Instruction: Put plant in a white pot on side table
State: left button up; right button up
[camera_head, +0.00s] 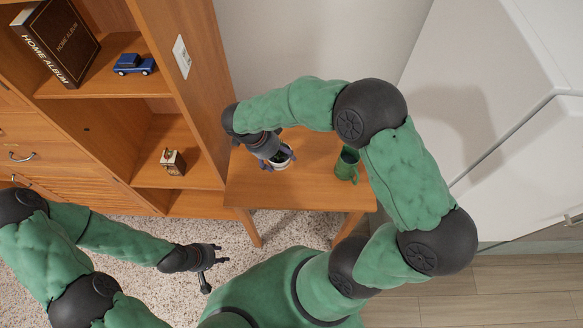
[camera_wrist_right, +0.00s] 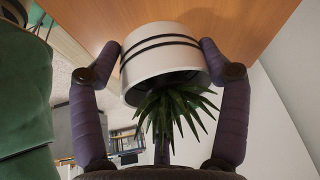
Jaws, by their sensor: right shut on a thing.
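The plant in a white pot (camera_wrist_right: 160,62) has spiky green leaves (camera_wrist_right: 174,108) and dark stripes around the pot. In the head view the pot (camera_head: 283,160) is over the left part of the wooden side table (camera_head: 300,192), partly hidden by my gripper. My right gripper (camera_wrist_right: 160,48) is shut on the pot, one finger on each side. It also shows in the head view (camera_head: 276,153). I cannot tell whether the pot's base touches the tabletop. My left gripper (camera_head: 211,265) is open and empty, low over the speckled carpet.
A green mug (camera_head: 347,164) stands on the right part of the side table. A wooden shelf unit (camera_head: 195,100) stands close on the left, holding an album (camera_head: 58,42), a blue toy car (camera_head: 134,64) and a small box-like object (camera_head: 172,162). A wall is behind the table.

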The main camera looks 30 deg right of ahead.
jog(key=d+f, duration=0.1)
jog(key=s+d+f, duration=0.1)
jog(key=f, duration=0.1)
jog(key=d+f+b, duration=0.1)
jog(key=shift+s+d+f, duration=0.2)
jog(key=shift+d+f, duration=0.05)
jog(key=shift+f, duration=0.05)
notch_tip(320, 180, down, 4)
jog(key=shift+d+r+b, duration=0.15)
jog(key=shift+r+b, duration=0.1)
jog(key=shift+b, duration=0.65)
jog(key=shift+r, duration=0.1)
jog(key=o, duration=1.3)
jog(key=shift+o, duration=0.2)
